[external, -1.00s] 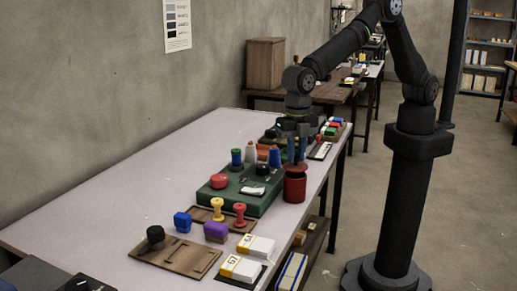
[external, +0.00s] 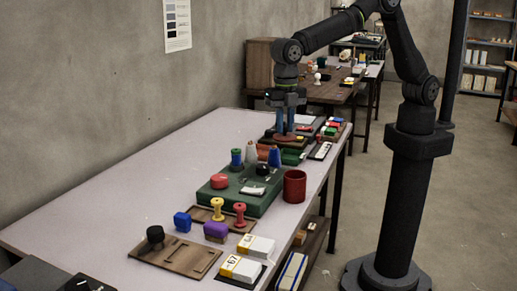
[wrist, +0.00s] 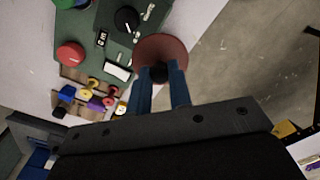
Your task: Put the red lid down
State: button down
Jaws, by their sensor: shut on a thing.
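My gripper (external: 284,133) is shut on the dark knob of the red lid (wrist: 160,46). In the wrist view the round lid lies just beyond my blue fingertips (wrist: 160,80), with the knob between them. In the external view the lid is small and partly hidden at the fingertips, raised above the table's far part. The red canister (external: 294,187) stands upright and open near the table's right edge, nearer the camera than my gripper. I cannot make out the canister in the wrist view.
A green base (external: 240,190) with a red button (external: 220,181) and bottles stands left of the canister. Stamps and wooden trays (external: 175,256) lie in front. Several coloured items (external: 332,128) sit at the far end. The table's left side (external: 130,185) is clear.

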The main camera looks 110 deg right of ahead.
jog(key=w+a+f, duration=0.3)
jog(key=a, duration=0.4)
jog(key=w+a+f, duration=0.4)
jog(key=a, duration=0.2)
jog(key=f, duration=0.9)
jog(key=shift+s+a+f, duration=0.2)
jog(key=shift+a+f, duration=0.05)
jog(key=shift+f, duration=0.15)
jog(key=shift+f, duration=0.15)
jog(key=c, duration=1.3)
grip_release()
notch_tip(320, 180, up, 12)
jog(key=shift+r, duration=0.15)
